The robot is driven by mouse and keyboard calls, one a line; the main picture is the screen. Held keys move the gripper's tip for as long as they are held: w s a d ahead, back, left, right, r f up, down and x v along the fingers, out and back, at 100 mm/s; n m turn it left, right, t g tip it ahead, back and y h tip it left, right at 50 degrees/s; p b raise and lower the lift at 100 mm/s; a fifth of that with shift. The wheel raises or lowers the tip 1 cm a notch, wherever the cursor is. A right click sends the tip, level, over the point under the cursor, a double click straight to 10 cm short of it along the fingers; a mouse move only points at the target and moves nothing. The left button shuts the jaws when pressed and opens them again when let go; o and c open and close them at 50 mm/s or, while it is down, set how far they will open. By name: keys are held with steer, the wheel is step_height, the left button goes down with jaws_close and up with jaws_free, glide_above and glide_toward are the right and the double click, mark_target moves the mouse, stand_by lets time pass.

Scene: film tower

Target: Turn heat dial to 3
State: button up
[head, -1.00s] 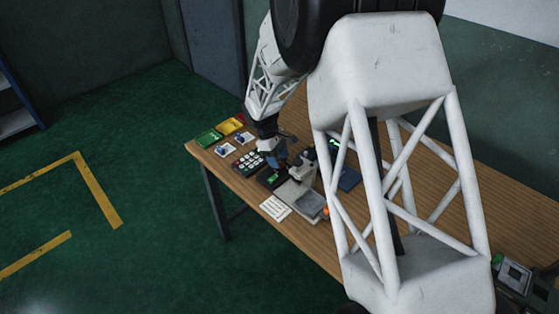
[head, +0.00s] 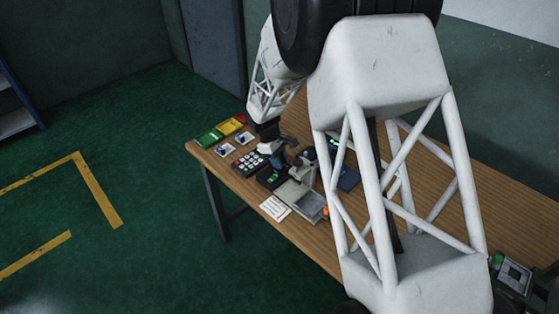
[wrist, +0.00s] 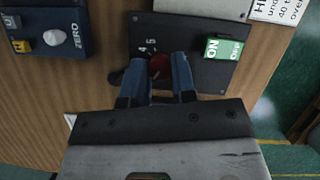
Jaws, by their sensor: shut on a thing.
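The heat dial (wrist: 158,67) is a red knob on a dark panel (wrist: 185,28) in the wrist view. White figures 4 and 5 show on the panel just above the dial. My gripper (wrist: 159,70) is shut on the dial, with one blue finger on either side of it. The fingers hide the other figures, and I cannot tell which figure the dial points to. A green ON/OFF switch (wrist: 224,49) sits on the same panel, right of the dial. In the head view my gripper (head: 277,162) is low over the devices, and the dial is hidden.
A blue box (wrist: 50,25) with a white ZERO knob is left of the panel in the wrist view.

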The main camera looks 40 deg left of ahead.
steer(key=shift+m, duration=0.4)
steer(key=m+g, duration=0.2)
steer(key=m, duration=0.3)
steer(key=shift+w, duration=0.15)
steer(key=m+g, duration=0.1)
steer(key=m, duration=0.2)
steer(key=m+g+y, duration=0.1)
steer(key=m, duration=0.2)
steer(key=shift+w+d, duration=0.1)
steer(key=o, duration=0.9)
